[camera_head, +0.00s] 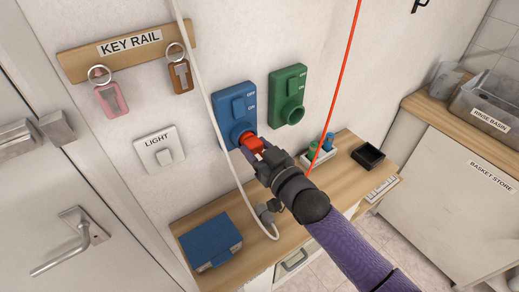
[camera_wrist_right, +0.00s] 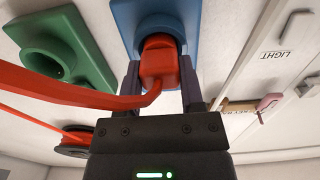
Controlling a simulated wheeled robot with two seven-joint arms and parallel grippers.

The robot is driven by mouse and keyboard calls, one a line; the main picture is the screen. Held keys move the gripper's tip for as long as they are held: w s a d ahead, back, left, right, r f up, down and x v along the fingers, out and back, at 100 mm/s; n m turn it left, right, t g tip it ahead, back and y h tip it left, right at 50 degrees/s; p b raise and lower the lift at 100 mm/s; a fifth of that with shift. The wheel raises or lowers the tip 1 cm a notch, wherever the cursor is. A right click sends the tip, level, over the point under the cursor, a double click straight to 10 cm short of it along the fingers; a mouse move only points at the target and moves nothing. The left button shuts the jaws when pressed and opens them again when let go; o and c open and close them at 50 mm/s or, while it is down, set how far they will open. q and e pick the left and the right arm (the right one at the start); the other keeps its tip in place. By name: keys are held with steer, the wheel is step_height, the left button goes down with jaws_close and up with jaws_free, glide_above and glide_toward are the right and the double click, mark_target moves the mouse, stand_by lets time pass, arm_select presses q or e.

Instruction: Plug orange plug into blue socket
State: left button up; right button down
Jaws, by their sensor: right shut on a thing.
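The blue socket (camera_head: 240,95) is mounted on the wall in the head view, with a switch above its round opening. It also shows at the top of the wrist view (camera_wrist_right: 190,14). The orange plug (camera_head: 251,143) is at the mouth of this opening. In the wrist view the plug (camera_wrist_right: 159,62) lines up with the blue ring and overlaps it; how deep it sits is hidden. My right gripper (camera_head: 257,151) is shut on the plug, with its fingers on either side in the wrist view (camera_wrist_right: 160,80). My left gripper is not in view.
A green socket (camera_head: 287,84) is to the right. A white cable (camera_head: 212,110) hangs just left of the blue socket. The orange cable (camera_wrist_right: 70,92) runs left in the wrist view. Below, the wooden counter (camera_head: 205,215) holds a blue box (camera_head: 210,241) and a black tray (camera_head: 368,155).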

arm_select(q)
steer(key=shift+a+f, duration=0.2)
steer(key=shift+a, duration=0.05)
arm_select(e)
steer(key=shift+w+a, duration=0.1)
steer(key=shift+w, duration=0.1)
steer(key=shift+c, duration=0.7)
jaws_free()
steer(key=p+v, duration=0.3)
steer(key=v, duration=0.1)
steer(key=shift+s+r, duration=0.2)
steer(key=shift+s+d+f, duration=0.1)
steer(key=shift+s+d, duration=0.1)
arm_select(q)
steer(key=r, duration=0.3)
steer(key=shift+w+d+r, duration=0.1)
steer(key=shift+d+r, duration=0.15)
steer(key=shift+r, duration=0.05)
arm_select(e)
steer(key=shift+f, duration=0.1)
